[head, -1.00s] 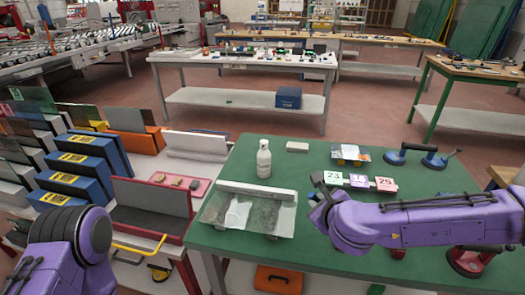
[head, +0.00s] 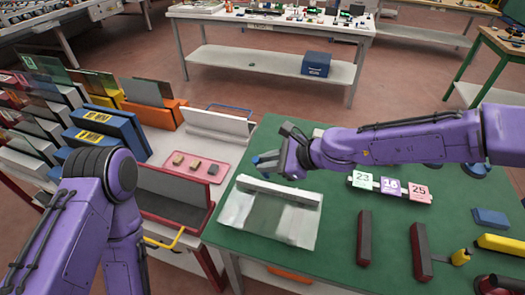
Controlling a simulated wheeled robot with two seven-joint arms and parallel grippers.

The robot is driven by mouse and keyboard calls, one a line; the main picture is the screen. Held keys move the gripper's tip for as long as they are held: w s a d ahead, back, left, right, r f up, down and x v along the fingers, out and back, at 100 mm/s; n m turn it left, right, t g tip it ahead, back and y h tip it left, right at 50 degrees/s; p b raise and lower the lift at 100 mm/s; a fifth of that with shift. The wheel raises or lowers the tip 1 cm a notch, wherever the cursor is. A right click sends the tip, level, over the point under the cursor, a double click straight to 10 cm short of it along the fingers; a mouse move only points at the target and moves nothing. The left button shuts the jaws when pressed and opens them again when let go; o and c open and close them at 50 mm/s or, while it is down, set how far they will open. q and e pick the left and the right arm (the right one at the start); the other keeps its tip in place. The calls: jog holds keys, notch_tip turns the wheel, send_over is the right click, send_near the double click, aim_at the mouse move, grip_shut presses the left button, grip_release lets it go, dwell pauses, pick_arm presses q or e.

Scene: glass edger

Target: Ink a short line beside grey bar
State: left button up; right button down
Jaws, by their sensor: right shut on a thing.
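A pale grey bar (head: 278,191) lies along the far edge of a clear glass sheet (head: 297,232) on the green table (head: 335,262). My right gripper (head: 264,160) is just beyond the bar, above the table, with its fingers toward the left. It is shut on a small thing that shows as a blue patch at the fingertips. Its shape is mostly hidden, and I cannot tell whether it touches the bar. No ink line can be made out on the glass. My left arm shows at the lower left, but its gripper is out of view.
Number cards (head: 391,185) lie right of the glass. Two dark red bars (head: 364,238), a blue block (head: 490,218) and a yellow item (head: 502,242) lie nearer the right. A pink tray (head: 212,179) with small blocks is at left. Green tabletop between glass and cards is clear.

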jog(key=shift+n+g+y, duration=0.3)
jog(key=shift+n+g, duration=0.4)
jog(key=shift+g, duration=0.2)
jog(key=f+b, duration=0.1)
jog(key=b, duration=0.1)
jog(key=s+a+f+b, duration=0.1)
jog(key=f+b, duration=0.2)
jog(key=shift+s+a+b, duration=0.15)
jog(key=shift+b, duration=0.2)
